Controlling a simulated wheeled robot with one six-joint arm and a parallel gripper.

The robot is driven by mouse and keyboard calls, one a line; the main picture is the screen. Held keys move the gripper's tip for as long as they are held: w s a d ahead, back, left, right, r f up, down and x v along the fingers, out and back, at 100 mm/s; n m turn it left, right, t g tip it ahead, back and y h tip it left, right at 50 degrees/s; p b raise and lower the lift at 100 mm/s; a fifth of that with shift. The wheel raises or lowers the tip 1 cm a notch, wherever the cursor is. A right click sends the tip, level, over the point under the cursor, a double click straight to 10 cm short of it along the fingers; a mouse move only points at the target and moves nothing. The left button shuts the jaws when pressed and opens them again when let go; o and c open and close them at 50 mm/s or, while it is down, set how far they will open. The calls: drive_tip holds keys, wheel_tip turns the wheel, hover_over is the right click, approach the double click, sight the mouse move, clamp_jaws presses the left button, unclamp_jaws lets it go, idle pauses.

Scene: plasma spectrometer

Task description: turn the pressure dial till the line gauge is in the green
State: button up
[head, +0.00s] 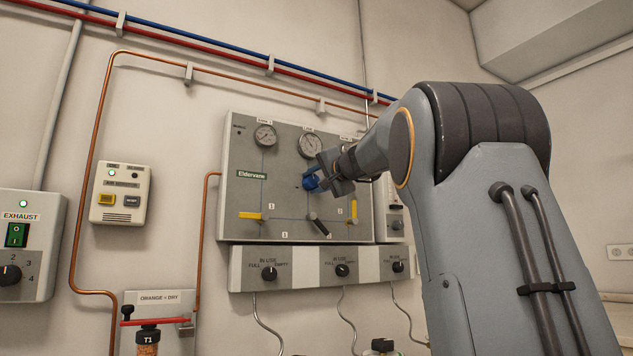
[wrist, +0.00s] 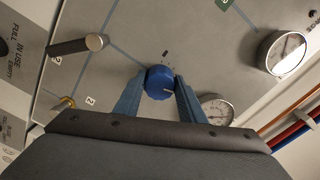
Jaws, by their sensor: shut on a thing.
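The pressure dial is a blue knob (wrist: 160,82) on the grey gas panel (head: 290,165), with a pale pointer mark on its face. My gripper (wrist: 160,88) is shut on the knob, one finger on each side. In the head view my gripper (head: 322,178) covers part of the knob (head: 311,183). A round gauge (head: 310,145) sits above the knob, and it also shows in the wrist view (wrist: 215,109), partly behind a finger. A second gauge (head: 265,135) is at the upper left. The needles and any green band are too small to read.
A yellow lever (head: 253,216), a dark-handled lever (head: 319,224) and another yellow lever (head: 353,211) are below the knob. A strip of black selector knobs (head: 269,273) runs under the panel. Copper pipe (head: 103,120) runs left and above.

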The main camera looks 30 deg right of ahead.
drive_tip(key=m+p, duration=0.1)
drive_tip(key=m, duration=0.2)
drive_tip(key=m+p, duration=0.1)
drive_tip(key=m, duration=0.2)
drive_tip(key=shift+d+r+m, duration=0.15)
drive_tip(key=shift+r+m, duration=0.05)
drive_tip(key=shift+m, duration=0.1)
idle(0.4)
drive_tip(key=o, duration=1)
drive_tip(key=shift+d, duration=0.1)
drive_tip(key=shift+o, duration=0.2)
drive_tip(key=shift+s, duration=0.1)
drive_tip(key=s+b, duration=0.1)
drive_tip(key=s, duration=0.6)
drive_tip(key=shift+s, duration=0.35)
